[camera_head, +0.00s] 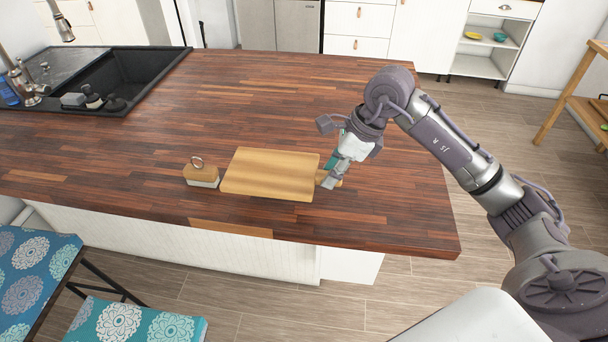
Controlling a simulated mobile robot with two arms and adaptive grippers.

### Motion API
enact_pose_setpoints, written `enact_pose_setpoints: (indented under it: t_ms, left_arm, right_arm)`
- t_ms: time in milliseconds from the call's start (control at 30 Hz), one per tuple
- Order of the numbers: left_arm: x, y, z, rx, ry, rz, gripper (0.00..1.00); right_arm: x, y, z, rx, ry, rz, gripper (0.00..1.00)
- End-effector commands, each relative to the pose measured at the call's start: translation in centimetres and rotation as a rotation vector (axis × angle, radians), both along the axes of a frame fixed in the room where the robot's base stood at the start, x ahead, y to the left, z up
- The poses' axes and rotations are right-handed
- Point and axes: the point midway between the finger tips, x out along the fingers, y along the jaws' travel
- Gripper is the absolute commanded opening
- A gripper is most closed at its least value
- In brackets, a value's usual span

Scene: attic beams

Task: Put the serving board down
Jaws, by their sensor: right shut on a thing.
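The serving board (270,173) is a pale wooden rectangle with a short handle at its right end. It lies level at the wooden countertop (230,100), near the front edge; I cannot tell whether its whole underside touches the top. My right gripper (330,181) is shut on the board's handle, and its fingers hide part of it. My left gripper is not in view.
A small wooden-topped box with a ring handle (201,175) stands just left of the board. A dark sink (130,75) is at the back left. The countertop behind the board is clear. Patterned stools (130,322) stand at the front left.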

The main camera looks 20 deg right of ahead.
Motion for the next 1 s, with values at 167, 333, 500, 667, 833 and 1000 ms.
enact_pose_setpoints:
  t_ms: [167, 333, 500, 667, 833, 1000]
  left_arm:
    - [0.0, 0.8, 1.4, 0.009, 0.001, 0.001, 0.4]
    - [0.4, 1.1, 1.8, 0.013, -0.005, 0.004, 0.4]
    - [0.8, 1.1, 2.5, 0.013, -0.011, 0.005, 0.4]
    - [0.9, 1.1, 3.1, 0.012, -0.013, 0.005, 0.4]
    - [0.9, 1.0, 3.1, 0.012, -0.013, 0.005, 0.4]
    - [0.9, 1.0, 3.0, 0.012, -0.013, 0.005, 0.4]
  right_arm:
    - [3.4, 1.6, -1.9, 0.004, 0.001, 0.001, 0.0]
    - [5.1, 2.1, -3.0, 0.002, -0.004, 0.001, 0.0]
    - [5.1, 2.2, -4.8, 0.002, 0.002, 0.001, 0.0]
    - [5.2, 2.1, -6.9, 0.001, 0.0, 0.001, 0.0]
    - [5.2, 2.1, -7.3, 0.0, -0.004, 0.002, 0.0]
    - [5.1, 2.1, -7.4, -0.002, -0.001, 0.002, 0.5]
